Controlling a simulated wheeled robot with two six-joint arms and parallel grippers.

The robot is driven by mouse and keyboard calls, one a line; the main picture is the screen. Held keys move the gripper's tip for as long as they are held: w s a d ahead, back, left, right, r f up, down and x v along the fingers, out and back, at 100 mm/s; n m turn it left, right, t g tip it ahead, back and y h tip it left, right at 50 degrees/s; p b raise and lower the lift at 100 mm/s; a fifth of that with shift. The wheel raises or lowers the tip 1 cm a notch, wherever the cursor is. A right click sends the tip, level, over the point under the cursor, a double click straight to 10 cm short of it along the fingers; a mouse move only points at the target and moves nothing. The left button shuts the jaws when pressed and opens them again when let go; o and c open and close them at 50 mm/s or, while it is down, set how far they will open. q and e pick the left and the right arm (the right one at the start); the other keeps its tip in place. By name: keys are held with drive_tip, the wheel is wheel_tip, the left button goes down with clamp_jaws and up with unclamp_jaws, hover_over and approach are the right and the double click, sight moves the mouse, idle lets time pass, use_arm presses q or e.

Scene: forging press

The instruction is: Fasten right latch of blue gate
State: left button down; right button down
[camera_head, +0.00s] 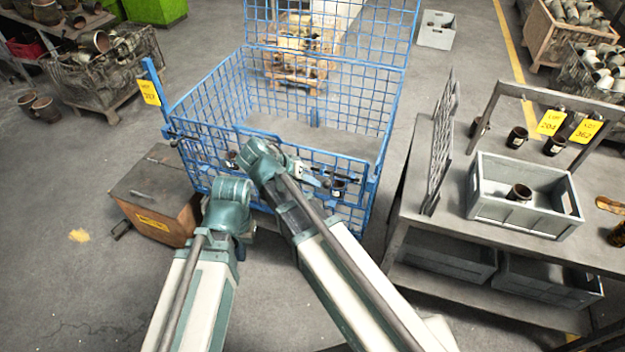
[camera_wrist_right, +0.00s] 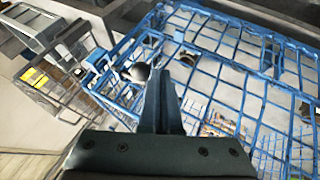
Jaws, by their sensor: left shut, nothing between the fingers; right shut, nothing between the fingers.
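The blue mesh gate (camera_head: 215,152) forms the front of a blue cage and stands upright, with my arms in front of it. My left gripper is at the end of the left arm (camera_head: 231,193), before the gate's left half; its fingers are mostly hidden behind its wrist, and it is shut and empty. My right gripper (camera_head: 312,181) is shut and empty by the gate's right part. In the right wrist view its closed dark fingers (camera_wrist_right: 160,75) are close to the blue bars.
A brown box (camera_head: 158,208) stands on the floor left of the gate. A grey workbench (camera_head: 412,205) with a grey crate (camera_head: 525,205) stands to the right, close to the cage. A wooden pallet (camera_head: 297,72) lies behind the cage. The floor at the far left front is clear.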

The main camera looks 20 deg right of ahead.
sight(328, 186)
drive_tip(key=s+d, duration=0.1)
drive_tip(key=d, duration=0.1)
drive_tip(key=s+d, duration=0.1)
drive_tip(key=d, duration=0.1)
drive_tip(key=shift+s, duration=0.35)
drive_tip(key=shift+w, duration=0.1)
use_arm(q)
drive_tip(key=shift+a, duration=0.1)
use_arm(e)
drive_tip(key=shift+a, duration=0.1)
